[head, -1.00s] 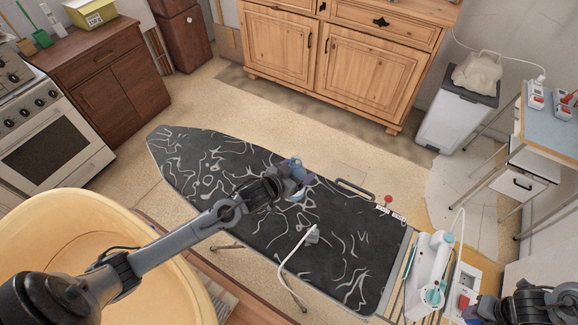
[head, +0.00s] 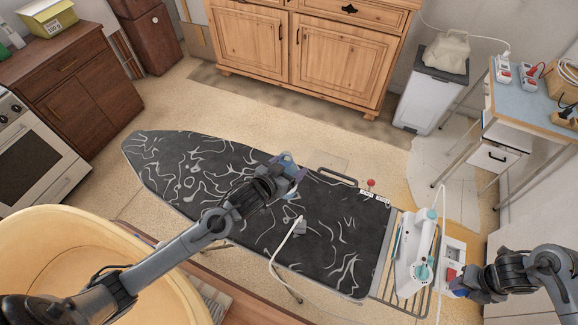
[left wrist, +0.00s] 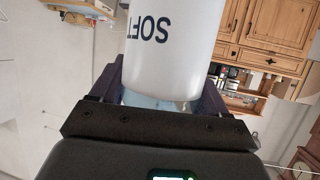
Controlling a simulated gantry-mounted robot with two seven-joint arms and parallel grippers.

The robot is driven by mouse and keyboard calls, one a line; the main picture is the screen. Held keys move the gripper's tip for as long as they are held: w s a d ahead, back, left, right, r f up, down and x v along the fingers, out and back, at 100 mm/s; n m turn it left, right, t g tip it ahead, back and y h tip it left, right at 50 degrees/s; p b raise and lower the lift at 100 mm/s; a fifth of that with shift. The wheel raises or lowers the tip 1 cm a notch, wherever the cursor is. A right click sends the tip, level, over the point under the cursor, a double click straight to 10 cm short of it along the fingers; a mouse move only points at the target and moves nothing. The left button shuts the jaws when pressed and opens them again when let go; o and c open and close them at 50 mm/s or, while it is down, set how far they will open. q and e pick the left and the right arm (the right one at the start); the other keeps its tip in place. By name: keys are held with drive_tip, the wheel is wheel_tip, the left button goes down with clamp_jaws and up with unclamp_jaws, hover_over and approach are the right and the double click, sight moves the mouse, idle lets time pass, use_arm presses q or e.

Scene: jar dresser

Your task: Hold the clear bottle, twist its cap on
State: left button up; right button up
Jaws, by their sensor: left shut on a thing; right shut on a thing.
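The clear bottle, with a white label reading "SOFT" upside down, fills the upper middle of the left wrist view (left wrist: 172,50). A bluish clear part of it shows between the fingers. My left gripper (left wrist: 160,100) is shut on it. In the head view the bottle is a small bluish shape (head: 291,162) at my left gripper (head: 288,176), seen over the ironing board. My right gripper (head: 458,287) is at the lower right, by the iron's end of the board. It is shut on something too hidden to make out. I cannot pick out the cap.
A black patterned ironing board (head: 200,175) lies below my left arm. A white iron (head: 412,255) stands on its right end, with a white cord. A yellow tub (head: 60,235) is at lower left. A blue-topped table (head: 535,108) stands at right. Open floor lies behind the board.

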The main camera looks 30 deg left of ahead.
use_arm(q)
drive_tip(key=c, duration=0.5)
